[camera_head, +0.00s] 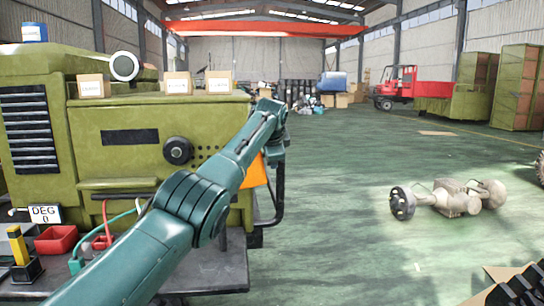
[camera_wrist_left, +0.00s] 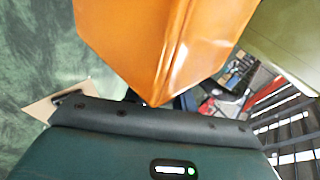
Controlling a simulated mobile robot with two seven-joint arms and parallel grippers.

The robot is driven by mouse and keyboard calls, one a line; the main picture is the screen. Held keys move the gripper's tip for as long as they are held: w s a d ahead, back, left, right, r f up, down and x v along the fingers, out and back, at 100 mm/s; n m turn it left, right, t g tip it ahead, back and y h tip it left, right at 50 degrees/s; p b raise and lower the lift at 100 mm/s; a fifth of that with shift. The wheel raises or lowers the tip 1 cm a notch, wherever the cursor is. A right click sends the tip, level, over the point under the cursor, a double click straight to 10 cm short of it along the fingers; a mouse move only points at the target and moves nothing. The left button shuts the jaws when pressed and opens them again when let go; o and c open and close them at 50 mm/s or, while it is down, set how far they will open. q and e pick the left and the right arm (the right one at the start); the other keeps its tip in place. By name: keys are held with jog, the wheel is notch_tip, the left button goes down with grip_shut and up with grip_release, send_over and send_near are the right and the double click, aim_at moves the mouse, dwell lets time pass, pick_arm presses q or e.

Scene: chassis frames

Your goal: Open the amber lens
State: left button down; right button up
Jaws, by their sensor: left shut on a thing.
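The amber lens (camera_head: 256,172) shows as an orange panel at the right end of the olive green machine, partly covered by my left arm. In the left wrist view the amber lens (camera_wrist_left: 150,45) fills the top middle, with its lower corner at the dark edge of my left gripper (camera_wrist_left: 157,106). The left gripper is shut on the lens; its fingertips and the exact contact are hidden. In the head view my arm reaches across the front of the machine to its right end. My right gripper is not in view.
The olive machine (camera_head: 110,135) carries several small boxes (camera_head: 178,83) on top. A red bin (camera_head: 56,240) and a yellow-handled tool (camera_head: 17,245) sit at the lower left. A dark rail (camera_head: 280,190) stands beside the lens. An axle part (camera_head: 450,199) lies on the open floor at the right.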

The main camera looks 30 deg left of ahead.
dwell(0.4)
pick_arm(q)
jog(key=c, duration=1.1)
grip_release()
jog(key=shift+f, duration=0.1)
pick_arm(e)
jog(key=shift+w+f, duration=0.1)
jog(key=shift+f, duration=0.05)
pick_arm(q)
jog(key=shift+s+d+r+b, duration=0.2)
jog(key=shift+s+r+b, duration=0.1)
jog(key=shift+b, duration=0.5)
jog(key=b+v, duration=0.3)
jog(key=v, duration=0.9)
jog(key=shift+r, duration=0.2)
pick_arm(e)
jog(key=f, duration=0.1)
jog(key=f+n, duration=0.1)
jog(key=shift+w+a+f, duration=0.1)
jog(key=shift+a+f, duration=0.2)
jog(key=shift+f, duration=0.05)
pick_arm(q)
jog(key=shift+f, duration=0.1)
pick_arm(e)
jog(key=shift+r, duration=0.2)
